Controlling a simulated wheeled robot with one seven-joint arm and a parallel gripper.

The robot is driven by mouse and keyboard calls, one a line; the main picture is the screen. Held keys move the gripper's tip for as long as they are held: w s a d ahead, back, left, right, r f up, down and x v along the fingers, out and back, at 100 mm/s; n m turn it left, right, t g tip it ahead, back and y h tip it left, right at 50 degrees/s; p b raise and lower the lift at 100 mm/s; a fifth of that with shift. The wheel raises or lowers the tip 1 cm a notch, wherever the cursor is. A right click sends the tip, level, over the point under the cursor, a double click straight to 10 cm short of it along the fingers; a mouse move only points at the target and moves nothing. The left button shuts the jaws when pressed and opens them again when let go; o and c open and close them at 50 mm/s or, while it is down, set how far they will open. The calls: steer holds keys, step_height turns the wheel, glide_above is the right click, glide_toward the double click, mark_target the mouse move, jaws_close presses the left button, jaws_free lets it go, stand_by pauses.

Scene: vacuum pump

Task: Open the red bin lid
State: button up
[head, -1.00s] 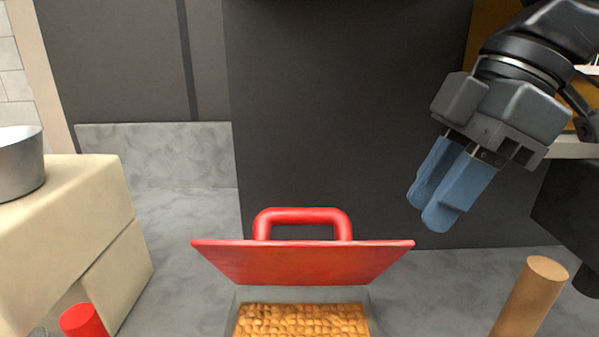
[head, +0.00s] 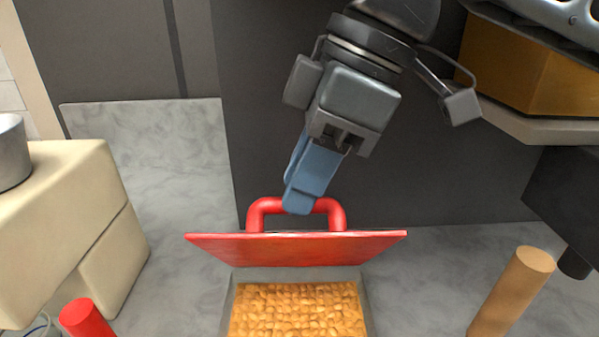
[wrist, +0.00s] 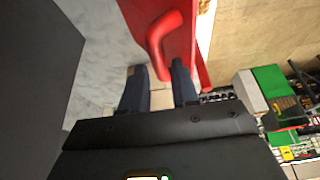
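The red lid (head: 296,249) with its looped red handle (head: 338,215) stands tilted up in the head view, above a bin (head: 225,306) filled with orange-brown pieces (head: 297,312). The pieces show below the lid's near edge. My gripper (head: 298,205) points down at the handle, and its blue fingers overlap the handle's top bar. In the wrist view my gripper (wrist: 160,66) has its two fingers apart, with part of the handle (wrist: 156,45) between and just beyond the tips. I cannot tell if a finger touches it.
A beige block (head: 75,215) with a metal pot (head: 12,155) stands at left. A red cylinder (head: 86,318) is at lower left and a brown cylinder (head: 513,290) at lower right. A dark panel (head: 420,170) rises behind the lid. An orange box (head: 535,65) sits on a ledge at upper right.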

steer(key=shift+a+f, duration=0.3)
steer(key=shift+f, duration=0.3)
steer(key=shift+c, duration=0.2)
jaws_close()
steer(key=shift+w+r, duration=0.1)
